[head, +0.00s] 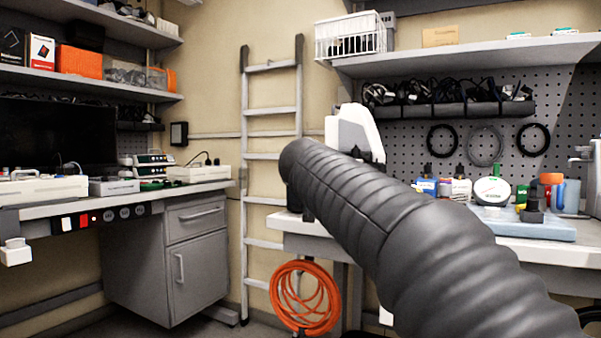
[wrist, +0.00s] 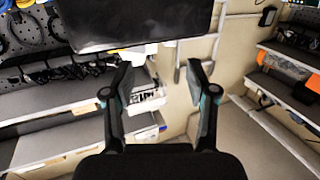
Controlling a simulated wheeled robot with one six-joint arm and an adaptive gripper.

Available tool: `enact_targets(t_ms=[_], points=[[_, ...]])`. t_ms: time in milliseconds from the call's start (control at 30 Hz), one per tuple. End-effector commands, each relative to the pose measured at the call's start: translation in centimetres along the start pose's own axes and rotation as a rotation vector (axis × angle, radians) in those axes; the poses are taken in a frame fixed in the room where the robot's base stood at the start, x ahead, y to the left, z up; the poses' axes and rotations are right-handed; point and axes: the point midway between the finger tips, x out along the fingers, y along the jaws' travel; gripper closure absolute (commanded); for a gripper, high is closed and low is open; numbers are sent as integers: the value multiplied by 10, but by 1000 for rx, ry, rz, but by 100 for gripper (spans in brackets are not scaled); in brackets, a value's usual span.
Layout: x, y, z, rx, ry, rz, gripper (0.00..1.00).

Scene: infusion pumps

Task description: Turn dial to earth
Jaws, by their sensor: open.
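No dial marked earth can be made out in either view. In the head view, several instruments stand on the left bench: a white case (head: 42,191), a grey box (head: 114,187), a stacked green-lit unit (head: 153,163) and a white unit (head: 200,174). Their controls are too small to read. My gripper (wrist: 160,82) shows in the wrist view with its two fingers spread wide and nothing between them. It is in the air, apart from the shelves. In the head view my gripper does not show; my dark ribbed arm fills the middle and lower right.
A ladder (head: 272,111) leans on the wall between the benches, with an orange cable coil (head: 281,290) low by it. The right bench (head: 540,250) holds bottles and a blue mat. A dark panel (wrist: 130,22) is close ahead of my gripper in the wrist view.

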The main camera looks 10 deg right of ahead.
Motion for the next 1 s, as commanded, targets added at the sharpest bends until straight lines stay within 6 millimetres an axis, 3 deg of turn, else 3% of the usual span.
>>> enact_targets(t_ms=[100, 367, 800, 1000], points=[[11, -13, -10, 12, 52, -14, 43], [34, -17, -20, 16, 70, -17, 43], [110, -18, -27, 17, 69, -17, 43], [136, -18, -28, 17, 69, -17, 43]])
